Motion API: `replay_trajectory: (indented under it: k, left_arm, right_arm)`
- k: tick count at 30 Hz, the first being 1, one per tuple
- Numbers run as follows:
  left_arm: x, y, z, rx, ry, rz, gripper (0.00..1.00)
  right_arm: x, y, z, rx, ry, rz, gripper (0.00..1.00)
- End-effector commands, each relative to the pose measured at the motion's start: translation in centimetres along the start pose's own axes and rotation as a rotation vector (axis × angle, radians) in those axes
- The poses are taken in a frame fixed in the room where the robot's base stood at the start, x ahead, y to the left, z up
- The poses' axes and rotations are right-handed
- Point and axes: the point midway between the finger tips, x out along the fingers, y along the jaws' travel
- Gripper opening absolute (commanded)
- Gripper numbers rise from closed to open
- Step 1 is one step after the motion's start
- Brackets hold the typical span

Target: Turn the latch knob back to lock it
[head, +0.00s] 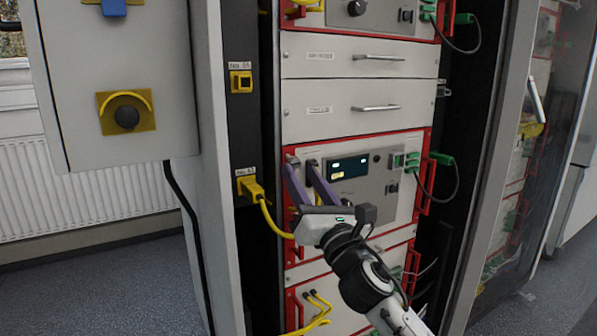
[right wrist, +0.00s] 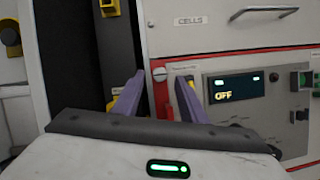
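The latch knob (right wrist: 159,74), a small round red and white piece, sits at the upper left corner of the red-framed module, left of its display panel. My right gripper (right wrist: 160,80) is open, with its two purple fingers apart and pointing at the module front. In the right wrist view the knob shows between the fingertips, and I cannot tell whether they touch it. In the head view my right gripper (head: 300,165) is at the module's upper left, and its fingers cover part of that corner. My left gripper is not in view.
The module's display (right wrist: 235,87) reads OFF. A yellow plug and cable (head: 250,188) hang from the dark post just left of the gripper. A green plug with a black cable (head: 442,158) is at the module's right. Drawers with handles (head: 375,107) lie above.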

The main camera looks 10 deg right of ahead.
Motion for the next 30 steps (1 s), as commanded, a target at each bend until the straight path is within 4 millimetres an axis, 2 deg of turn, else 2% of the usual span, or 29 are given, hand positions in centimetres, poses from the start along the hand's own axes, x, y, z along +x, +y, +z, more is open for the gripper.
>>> replay_trajectory:
  k: [3, 6, 16, 23, 30]
  left_arm:
    - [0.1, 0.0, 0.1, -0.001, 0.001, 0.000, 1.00]
    - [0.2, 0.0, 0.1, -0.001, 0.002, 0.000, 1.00]
    - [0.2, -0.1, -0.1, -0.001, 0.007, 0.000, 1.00]
    - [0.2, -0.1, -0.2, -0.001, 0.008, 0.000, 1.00]
    - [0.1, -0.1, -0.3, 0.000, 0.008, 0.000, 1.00]
  right_arm:
    - [1.7, 0.0, 0.0, 0.002, -0.001, 0.000, 0.38]
    - [2.4, 0.0, 0.0, 0.002, 0.000, 0.000, 0.38]
    - [2.8, 0.0, 0.0, 0.002, 0.001, 0.000, 0.38]
    - [2.8, 0.0, -0.1, 0.002, 0.001, -0.001, 0.01]
    - [2.8, 0.0, 0.0, 0.016, 0.001, -0.006, 0.00]
